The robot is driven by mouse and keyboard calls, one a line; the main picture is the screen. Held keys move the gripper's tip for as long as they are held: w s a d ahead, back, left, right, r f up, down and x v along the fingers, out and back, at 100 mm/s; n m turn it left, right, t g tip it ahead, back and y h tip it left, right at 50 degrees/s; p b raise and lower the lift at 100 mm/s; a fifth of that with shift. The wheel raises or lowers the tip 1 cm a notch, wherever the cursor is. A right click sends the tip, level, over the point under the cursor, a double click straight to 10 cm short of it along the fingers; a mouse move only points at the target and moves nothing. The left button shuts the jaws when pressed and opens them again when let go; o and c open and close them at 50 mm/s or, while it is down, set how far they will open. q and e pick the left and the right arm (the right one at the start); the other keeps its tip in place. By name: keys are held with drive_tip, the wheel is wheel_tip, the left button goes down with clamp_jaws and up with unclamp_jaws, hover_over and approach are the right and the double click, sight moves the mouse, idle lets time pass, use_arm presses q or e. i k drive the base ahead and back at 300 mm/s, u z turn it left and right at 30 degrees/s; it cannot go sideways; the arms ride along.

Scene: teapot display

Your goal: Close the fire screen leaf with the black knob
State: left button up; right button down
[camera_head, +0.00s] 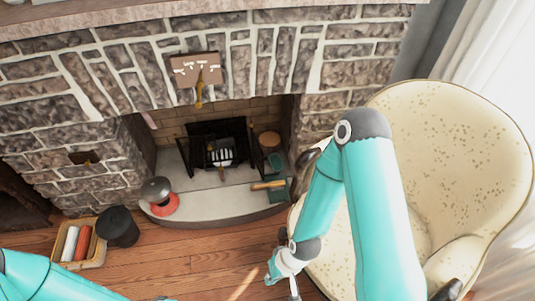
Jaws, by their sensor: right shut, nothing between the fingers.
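The black fire screen (216,130) stands on the hearth inside the stone fireplace. Its left leaf (193,153) and right leaf (256,152) appear to stand out toward me, either side of the grate. The black knob is too small to tell, so I cannot say which leaf bears it. My right gripper (294,291) is low in the picture, over the floor in front of the armchair, partly cut off by the bottom edge. It is shut and empty, well apart from the screen. My left arm enters at bottom left; its gripper is out of view.
A cream armchair (455,140) fills the right side. A dark-knobbed red object (163,203) and a green item (276,163) are on the hearth slab (222,204). A basket (92,257) and black bucket (118,226) stand left. The wooden floor (205,262) is clear in the middle.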

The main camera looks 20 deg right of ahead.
sight(255, 147)
drive_tip(key=i, duration=0.95)
